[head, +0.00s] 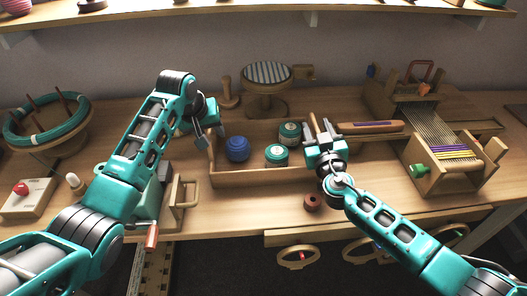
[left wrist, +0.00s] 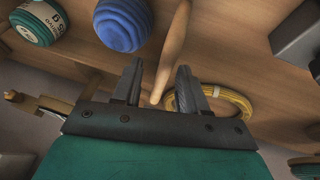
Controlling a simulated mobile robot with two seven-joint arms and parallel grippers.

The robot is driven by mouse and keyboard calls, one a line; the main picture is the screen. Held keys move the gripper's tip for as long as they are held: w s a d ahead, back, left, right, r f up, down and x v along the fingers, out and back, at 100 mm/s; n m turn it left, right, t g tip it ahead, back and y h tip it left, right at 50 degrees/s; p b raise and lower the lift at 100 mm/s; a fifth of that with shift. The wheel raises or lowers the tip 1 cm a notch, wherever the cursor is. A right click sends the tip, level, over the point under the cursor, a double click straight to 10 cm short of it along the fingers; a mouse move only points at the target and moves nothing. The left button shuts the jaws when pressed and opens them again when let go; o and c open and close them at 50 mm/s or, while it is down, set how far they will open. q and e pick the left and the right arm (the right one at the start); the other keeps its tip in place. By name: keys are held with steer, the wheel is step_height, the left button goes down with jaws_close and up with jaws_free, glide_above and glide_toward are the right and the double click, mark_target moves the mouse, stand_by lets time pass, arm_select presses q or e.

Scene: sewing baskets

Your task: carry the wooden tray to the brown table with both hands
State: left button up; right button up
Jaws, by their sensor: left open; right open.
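The wooden tray (head: 262,178) sits on the wooden bench in the middle of the head view. It holds a blue yarn ball (head: 237,149) and two green thread spools (head: 277,155). My left gripper (head: 206,138) is open at the tray's left end. In the left wrist view, the tray's wooden edge (left wrist: 176,40) runs down between the open fingers (left wrist: 158,84); contact cannot be told. My right gripper (head: 322,130) is open over the tray's right end and hides part of it. I cannot tell which surface is the brown table.
A small loom (head: 445,165) stands right of the tray. A striped round stand (head: 267,75) is behind it. A reddish-brown spool (head: 312,202) lies in front of my right gripper. A wooden clamp (head: 183,198) stands at front left. A yellow coil (left wrist: 232,100) shows in the wrist view.

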arm_select(q)
jaws_close()
arm_select(e)
jaws_close()
arm_select(q)
steer(key=shift+r, duration=0.1)
arm_select(e)
steer(key=shift+d+r, duration=0.1)
